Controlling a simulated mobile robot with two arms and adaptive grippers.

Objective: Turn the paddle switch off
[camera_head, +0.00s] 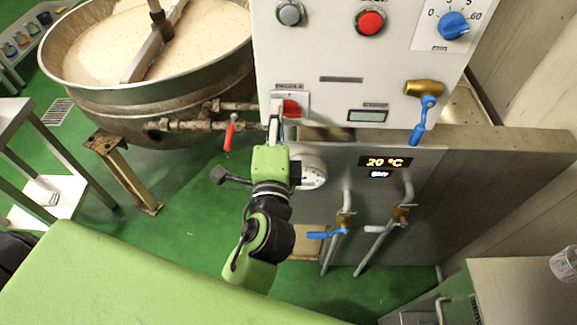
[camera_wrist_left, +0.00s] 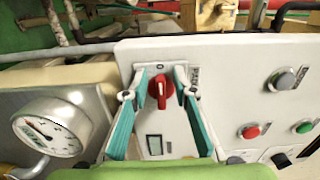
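The red paddle switch (camera_head: 292,108) is on the white control panel (camera_head: 345,60), under a label in the head view. My left gripper (camera_head: 277,108) is at the switch and partly covers it. There my left gripper (camera_wrist_left: 159,76) is open, with one finger on each side of the switch. A gap shows between each finger and the red handle, so it is not gripped. My right gripper is in neither view.
A kettle (camera_head: 95,95) with pale mix stands at the left. The panel has a red button (camera_head: 370,22), a blue knob (camera_head: 454,25) and a blue-handled valve (camera_head: 423,120) near the switch. A round dial (camera_wrist_left: 46,135) is beside the panel. Green floor (camera_head: 190,195) is open below.

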